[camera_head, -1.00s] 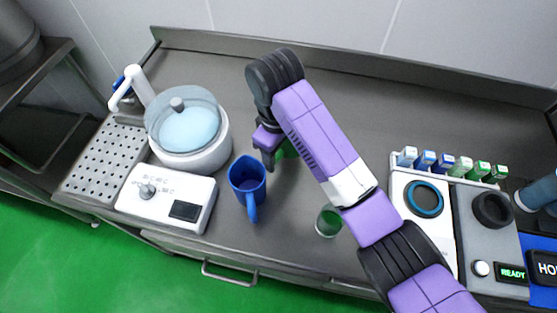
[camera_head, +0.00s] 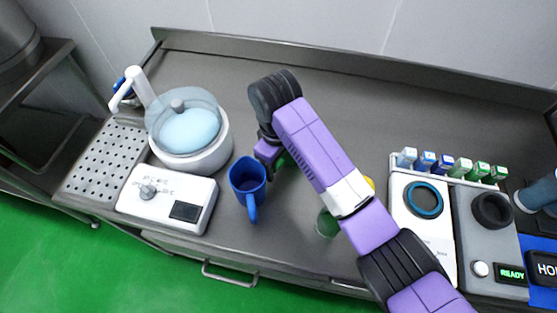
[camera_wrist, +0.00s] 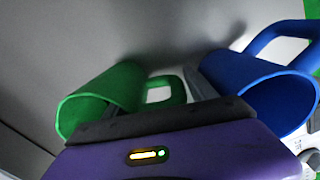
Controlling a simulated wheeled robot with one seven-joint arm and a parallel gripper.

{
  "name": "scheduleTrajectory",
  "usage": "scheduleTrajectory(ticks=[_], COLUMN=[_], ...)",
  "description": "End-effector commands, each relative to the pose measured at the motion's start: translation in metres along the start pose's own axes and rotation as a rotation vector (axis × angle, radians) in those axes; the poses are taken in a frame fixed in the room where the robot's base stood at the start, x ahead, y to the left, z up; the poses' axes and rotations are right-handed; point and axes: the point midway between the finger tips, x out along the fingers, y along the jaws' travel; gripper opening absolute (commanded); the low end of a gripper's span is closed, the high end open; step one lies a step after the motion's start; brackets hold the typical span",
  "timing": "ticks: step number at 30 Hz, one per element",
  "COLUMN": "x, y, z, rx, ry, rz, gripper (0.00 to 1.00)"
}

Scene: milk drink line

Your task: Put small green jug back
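A green jug (camera_wrist: 105,95) with a loop handle lies tilted across the wrist view, its mouth towards the camera. In the head view only a sliver of green (camera_head: 282,160) shows beside my gripper (camera_head: 268,158), as my arm hides the rest. In the wrist view one grey finger (camera_wrist: 203,84) stands to the right of the handle, apart from it. The other finger seems to be at the jug's rim, partly hidden. The fingers look spread, with the handle between them.
A blue jug (camera_head: 247,181) stands close to the left of my gripper. A green cup (camera_head: 325,224) is partly behind my arm, near the front edge. A white blender (camera_head: 190,135) stands left, small cartons (camera_head: 445,165) right. The back counter is clear.

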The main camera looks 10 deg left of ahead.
Motion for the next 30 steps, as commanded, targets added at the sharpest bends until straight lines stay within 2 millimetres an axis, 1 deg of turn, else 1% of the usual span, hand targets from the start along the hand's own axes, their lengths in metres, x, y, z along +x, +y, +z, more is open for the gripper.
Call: scheduleTrajectory(ticks=[5,8,11,15,18,24,30], x=[-0.008,-0.022,-0.041,-0.080,-0.096,-0.118,-0.123], y=[0.001,0.001,0.001,0.002,0.002,0.002,0.000], z=[-0.001,-0.001,-0.002,0.000,0.000,0.000,0.000], rx=[-0.001,-0.001,-0.002,0.000,0.000,0.001,0.000], ry=[0.002,0.004,0.005,0.002,0.001,0.001,0.001], rz=[0.002,0.003,0.003,0.003,0.003,0.002,0.000], gripper=[0.65,0.65,0.65,0.65,0.65,0.65,0.65])
